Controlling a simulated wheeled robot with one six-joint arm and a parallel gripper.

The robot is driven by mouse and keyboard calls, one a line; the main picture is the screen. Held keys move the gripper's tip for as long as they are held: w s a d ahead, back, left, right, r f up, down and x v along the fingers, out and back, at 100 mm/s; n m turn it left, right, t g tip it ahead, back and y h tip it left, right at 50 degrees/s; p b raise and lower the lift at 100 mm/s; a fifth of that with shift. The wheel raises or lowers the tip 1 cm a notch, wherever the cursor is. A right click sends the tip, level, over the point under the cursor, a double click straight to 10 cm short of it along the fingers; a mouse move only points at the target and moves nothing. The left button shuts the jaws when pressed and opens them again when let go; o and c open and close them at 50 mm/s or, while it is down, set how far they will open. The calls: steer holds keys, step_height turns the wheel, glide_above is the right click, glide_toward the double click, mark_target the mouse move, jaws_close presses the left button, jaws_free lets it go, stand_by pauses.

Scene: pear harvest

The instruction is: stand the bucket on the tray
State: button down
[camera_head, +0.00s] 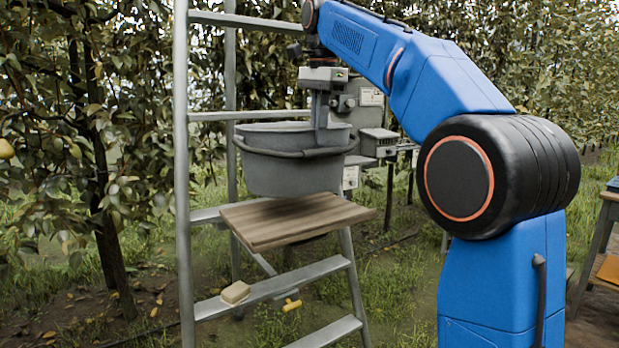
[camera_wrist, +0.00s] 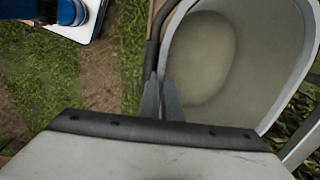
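The bucket (camera_head: 285,172) is grey, with a dark handle across its front, and looks upright in the head view. My gripper (camera_head: 322,135) points down at its right near rim, and the bucket hangs from it. In the wrist view the fingers (camera_wrist: 161,102) close on the rim, and the bucket (camera_wrist: 205,60) shows its empty inside. The tray (camera_head: 297,222) is a brown wooden board on the ladder. The bucket's base appears at the tray's back edge; I cannot tell whether they touch. The front of the tray is bare.
The metal ladder (camera_head: 184,180) frames the bucket and tray. A pale block (camera_head: 235,292) lies on a lower step, with a yellow item (camera_head: 291,305) below. Grey boxes (camera_head: 375,142) stand behind at the right. A wooden bench (camera_head: 600,225) is at the far right.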

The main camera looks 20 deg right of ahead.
mark_target(318, 162)
steer(key=shift+f, duration=3.8)
steer(key=c, duration=2)
jaws_free()
steer(key=shift+f, duration=0.1)
